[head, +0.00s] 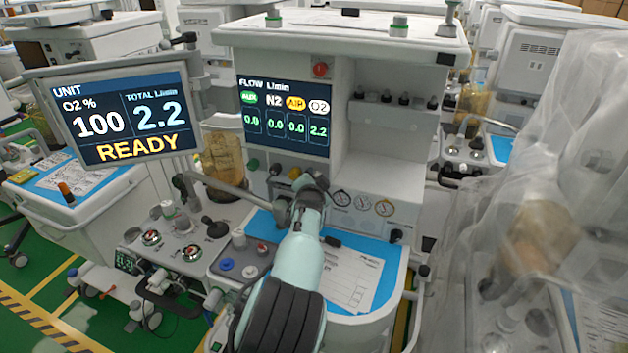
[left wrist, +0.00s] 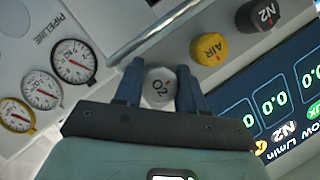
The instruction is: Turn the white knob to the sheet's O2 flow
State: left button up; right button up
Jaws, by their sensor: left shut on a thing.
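The white knob marked O2 (left wrist: 159,92) shows in the left wrist view between the two blue fingers of my left gripper (left wrist: 160,80). The gripper is shut on it. In the head view my left gripper (head: 307,188) is at the knob row under the flow display and hides the white knob. The flow display (head: 283,118) reads 2.2 under O2 and 0.0 in the other columns. The printed sheet (head: 350,280) lies on the blue work surface, partly behind my left arm; its writing is too small to read. My right gripper is not in view.
The yellow AIR knob (left wrist: 208,49) and dark N2 knob (left wrist: 257,15) sit beside the white knob. A metal bar (left wrist: 158,32) runs close by. Pressure gauges (head: 362,203) are to the right. The left monitor (head: 120,118) reads 100, 2.2 and READY.

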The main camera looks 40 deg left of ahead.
pick_arm(q)
jog(key=o, duration=0.8)
jog(key=shift+c, duration=0.2)
jog(key=shift+s+d+r, duration=0.15)
jog(key=shift+s+d, duration=0.2)
jog(key=p+v, duration=0.1)
jog(key=v, duration=1.1)
jog(key=shift+s+p, duration=0.3)
jog(key=shift+p, duration=0.1)
